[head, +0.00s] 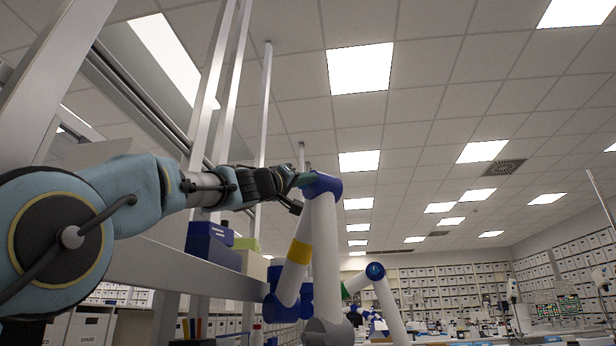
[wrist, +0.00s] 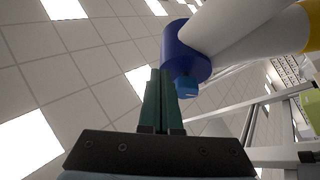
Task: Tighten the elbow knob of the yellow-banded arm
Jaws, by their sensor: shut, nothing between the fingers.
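The yellow-banded arm is white with blue joints; its yellow band (head: 299,252) is on the tube left of the upright white link. Its blue elbow (head: 323,184) is at the top and also shows large in the wrist view (wrist: 186,52). The elbow knob (wrist: 187,88) is a small lighter-blue piece under the elbow in the wrist view; I cannot make it out in the head view. My gripper (head: 306,179) has green fingers, shut and empty, at the elbow's left side. In the wrist view the fingertips (wrist: 159,72) are just left of the knob; whether they touch is unclear.
Blue and pale boxes (head: 212,246) sit on a metal shelf (head: 190,272) below my arm. Metal posts (head: 265,105) rise behind it. The space above and right of the elbow is clear.

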